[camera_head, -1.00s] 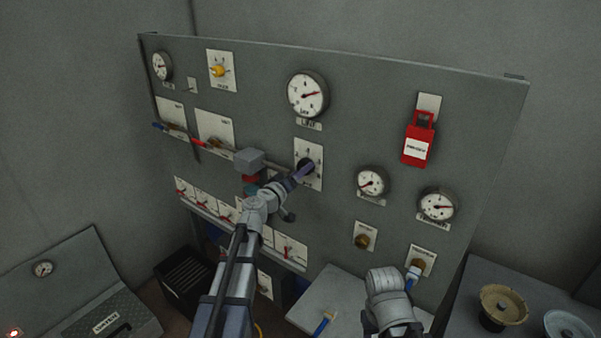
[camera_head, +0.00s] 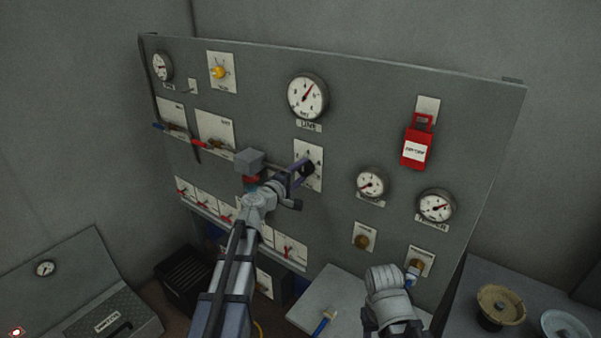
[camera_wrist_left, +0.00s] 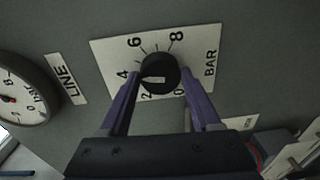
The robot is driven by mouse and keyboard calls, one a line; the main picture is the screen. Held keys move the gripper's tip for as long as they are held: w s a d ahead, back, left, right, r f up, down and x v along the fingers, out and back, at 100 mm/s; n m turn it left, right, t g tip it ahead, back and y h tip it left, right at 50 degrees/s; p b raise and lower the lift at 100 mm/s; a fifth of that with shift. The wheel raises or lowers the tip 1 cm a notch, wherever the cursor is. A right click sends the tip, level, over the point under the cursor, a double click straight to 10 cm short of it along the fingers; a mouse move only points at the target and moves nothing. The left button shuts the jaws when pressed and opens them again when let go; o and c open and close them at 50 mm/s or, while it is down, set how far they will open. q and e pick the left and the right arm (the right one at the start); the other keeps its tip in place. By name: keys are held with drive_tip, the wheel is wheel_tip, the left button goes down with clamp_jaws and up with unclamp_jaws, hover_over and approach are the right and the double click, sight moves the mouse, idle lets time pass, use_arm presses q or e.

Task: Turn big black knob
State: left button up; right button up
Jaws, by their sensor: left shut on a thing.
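The big black knob (camera_head: 306,168) sits on a white scale plate (camera_head: 314,184) in the middle of the grey panel, below the line gauge (camera_head: 307,96). In the left wrist view the knob (camera_wrist_left: 159,73) has a pale pointer mark and stands among numbers, with BAR on the plate. My left gripper (camera_head: 300,172) is shut on the knob, its purple fingers (camera_wrist_left: 160,84) on either side of it. My right gripper (camera_head: 413,274) is at the lower right, by a brass knob; its fingers are too small to judge.
A red box (camera_head: 417,147) hangs at the panel's upper right. Two smaller gauges (camera_head: 371,183) are below it. A grey block (camera_head: 250,160) sticks out left of the knob, close to my left arm. Red-handled levers (camera_head: 228,213) line the lower left.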

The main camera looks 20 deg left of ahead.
use_arm(q)
drive_tip(key=shift+n, duration=0.8)
drive_tip(key=o, duration=1.4)
drive_tip(key=shift+c, duration=0.2)
drive_tip(key=v, duration=0.7)
drive_tip(key=shift+s+a, duration=0.15)
drive_tip(key=shift+s, duration=0.25)
